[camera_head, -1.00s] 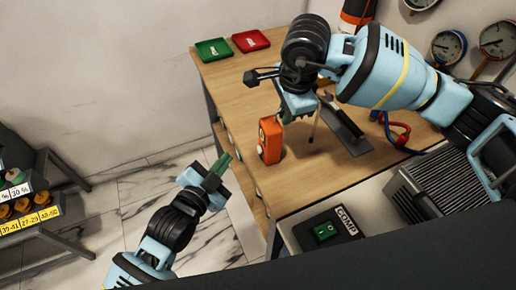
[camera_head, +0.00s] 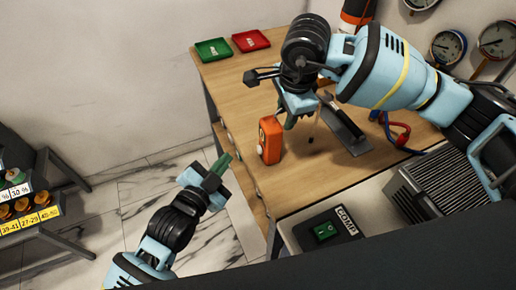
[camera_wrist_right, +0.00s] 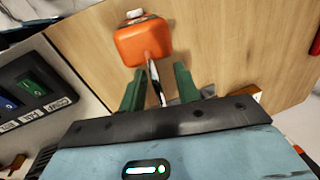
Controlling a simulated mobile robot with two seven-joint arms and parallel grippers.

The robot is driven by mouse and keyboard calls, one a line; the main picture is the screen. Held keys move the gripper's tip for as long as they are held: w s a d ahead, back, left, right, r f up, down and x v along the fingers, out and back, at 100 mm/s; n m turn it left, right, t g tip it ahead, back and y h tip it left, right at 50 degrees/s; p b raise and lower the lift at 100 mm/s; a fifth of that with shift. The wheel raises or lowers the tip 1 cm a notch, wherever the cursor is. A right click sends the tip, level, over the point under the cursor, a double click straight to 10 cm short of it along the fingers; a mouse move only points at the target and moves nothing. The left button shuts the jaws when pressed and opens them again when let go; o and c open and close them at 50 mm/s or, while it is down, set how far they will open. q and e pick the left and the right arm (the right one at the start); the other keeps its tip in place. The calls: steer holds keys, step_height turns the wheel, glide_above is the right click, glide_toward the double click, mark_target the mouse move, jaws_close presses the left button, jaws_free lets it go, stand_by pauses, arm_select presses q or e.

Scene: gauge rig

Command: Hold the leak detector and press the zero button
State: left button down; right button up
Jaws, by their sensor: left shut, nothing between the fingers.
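The leak detector (camera_head: 270,140), an orange box with a pale round part on its left side, stands on the wooden bench near the left edge. In the right wrist view its orange body (camera_wrist_right: 142,42) is just beyond the fingertips. My right gripper (camera_head: 287,121) is open beside the detector's top, its green fingers (camera_wrist_right: 157,82) apart. A thin dark and light strip shows between them, and I cannot tell whether it touches them. My left gripper (camera_head: 221,164) is shut and empty, left of the bench over the floor. I cannot make out the zero button.
Green (camera_head: 213,49) and red (camera_head: 251,40) trays lie at the bench's back left. A dark plate (camera_head: 343,130) lies right of the detector. A COMP switch box (camera_head: 327,232) is in front. Gauges (camera_head: 447,47) hang on the wall. A rack (camera_head: 28,205) stands left.

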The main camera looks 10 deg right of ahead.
step_height(320, 180, up, 12)
steer(key=s, duration=0.2)
steer(key=shift+s+d, duration=0.15)
steer(key=shift+f, duration=0.15)
stand_by(0.3)
